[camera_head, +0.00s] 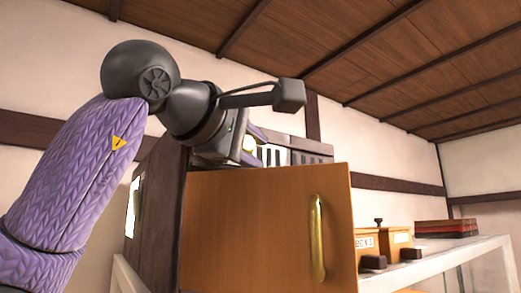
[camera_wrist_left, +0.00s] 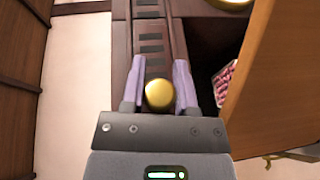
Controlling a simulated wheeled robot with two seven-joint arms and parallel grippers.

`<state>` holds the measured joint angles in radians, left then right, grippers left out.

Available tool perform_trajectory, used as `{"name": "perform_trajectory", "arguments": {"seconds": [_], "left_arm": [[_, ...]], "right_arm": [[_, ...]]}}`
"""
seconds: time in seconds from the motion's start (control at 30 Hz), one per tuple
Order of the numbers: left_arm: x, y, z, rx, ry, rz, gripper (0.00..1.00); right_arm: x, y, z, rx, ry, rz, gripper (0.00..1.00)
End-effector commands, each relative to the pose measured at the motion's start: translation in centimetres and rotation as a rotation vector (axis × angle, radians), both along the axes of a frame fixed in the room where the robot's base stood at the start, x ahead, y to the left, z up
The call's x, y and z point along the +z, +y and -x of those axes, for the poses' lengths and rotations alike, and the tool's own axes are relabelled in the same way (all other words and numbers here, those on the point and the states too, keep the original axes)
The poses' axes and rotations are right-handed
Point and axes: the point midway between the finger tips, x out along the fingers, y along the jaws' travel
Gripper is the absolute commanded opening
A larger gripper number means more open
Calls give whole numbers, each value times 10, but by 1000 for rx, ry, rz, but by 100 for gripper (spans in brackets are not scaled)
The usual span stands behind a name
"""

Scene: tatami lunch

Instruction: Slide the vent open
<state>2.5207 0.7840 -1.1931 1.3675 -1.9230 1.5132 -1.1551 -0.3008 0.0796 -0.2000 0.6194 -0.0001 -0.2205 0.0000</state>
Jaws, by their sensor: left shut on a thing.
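The vent (camera_head: 308,157) is a slotted dark strip along the top of a dark wooden cabinet. In the left wrist view, its slotted strip (camera_wrist_left: 151,47) runs away from me. A round gold knob (camera_wrist_left: 159,94) sits between the purple fingers of my left gripper (camera_wrist_left: 157,85), which is shut on it. In the head view, the gripper (camera_head: 256,143) is at the cabinet top, just behind the upper edge of the door. The fingers partly hide the knob there. Some slots look pale and others dark; I cannot tell how far the vent is open. My right gripper is not in view.
An orange-brown cabinet door (camera_head: 250,225) with a gold handle (camera_head: 317,238) stands swung out in front. A dark interior with a pink package (camera_wrist_left: 225,82) shows beside it. Wooden boxes (camera_head: 367,243) and a dark-red stacked box (camera_head: 446,229) stand right on a pale-edged shelf.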

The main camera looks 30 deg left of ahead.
Motion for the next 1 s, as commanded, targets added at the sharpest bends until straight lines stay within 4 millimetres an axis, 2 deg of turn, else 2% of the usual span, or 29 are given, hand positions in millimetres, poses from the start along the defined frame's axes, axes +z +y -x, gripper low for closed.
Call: {"name": "perform_trajectory", "arguments": {"seconds": [0.17, 0.2, 0.33, 0.57, 0.67, 1.0], "left_arm": [[-2, 0, -1, 3, 7, -2, 0], [-2, 0, -1, 3, 8, -2, 46], [-2, 0, -1, 3, 6, -1, 73], [-1, 0, 0, 1, 4, -1, 73], [-1, 0, 6, 1, 2, -1, 73], [9, -1, 83, 1, 2, -1, 73]], "right_arm": [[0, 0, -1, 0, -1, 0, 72], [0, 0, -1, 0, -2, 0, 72], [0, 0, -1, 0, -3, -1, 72], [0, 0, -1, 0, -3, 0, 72], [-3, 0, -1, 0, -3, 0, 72], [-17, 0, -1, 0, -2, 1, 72]]}}
